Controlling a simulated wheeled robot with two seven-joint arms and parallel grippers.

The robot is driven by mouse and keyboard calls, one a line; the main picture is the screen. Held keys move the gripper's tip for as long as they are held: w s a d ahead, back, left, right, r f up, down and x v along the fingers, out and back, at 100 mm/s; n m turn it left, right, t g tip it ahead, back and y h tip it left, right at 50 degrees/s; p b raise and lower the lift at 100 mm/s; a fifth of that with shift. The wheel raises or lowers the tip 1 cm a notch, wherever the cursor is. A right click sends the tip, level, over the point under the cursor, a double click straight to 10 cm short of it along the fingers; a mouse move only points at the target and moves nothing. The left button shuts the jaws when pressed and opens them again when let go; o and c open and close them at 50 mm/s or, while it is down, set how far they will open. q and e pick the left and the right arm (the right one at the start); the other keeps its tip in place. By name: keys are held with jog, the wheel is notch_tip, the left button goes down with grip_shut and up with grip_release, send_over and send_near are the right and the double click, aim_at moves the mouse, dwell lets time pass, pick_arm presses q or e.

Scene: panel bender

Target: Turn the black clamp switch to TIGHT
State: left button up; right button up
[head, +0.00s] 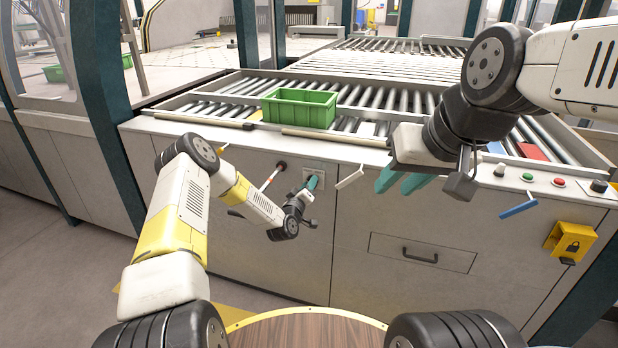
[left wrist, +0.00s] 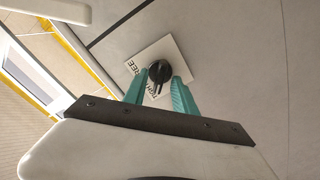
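The black clamp switch (left wrist: 160,72) is a round knob with a narrow bar on a white square plate (left wrist: 172,48) in the left wrist view. FREE is printed on the plate's left side; a second label, partly hidden, is below the knob. The bar points down in the picture, towards this second label. My left gripper (left wrist: 160,76) has its teal fingers apart, one on each side of the knob; contact cannot be made out. In the head view, my left gripper (head: 314,184) is at the plate (head: 313,170) on the cabinet front and hides the switch. My right gripper (head: 396,188) is open and empty.
A green bin (head: 298,108) stands on the roller conveyor (head: 375,95) above the cabinet front. A white lever (head: 350,177) and a red-tipped lever (head: 273,176) flank the switch. A drawer handle (head: 419,255), a blue lever (head: 519,207) and a yellow lock box (head: 570,242) are further right.

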pick_arm(q)
jog(key=v, duration=0.7)
jog(key=shift+s, duration=0.35)
jog(key=shift+a, duration=0.1)
dwell(0.9)
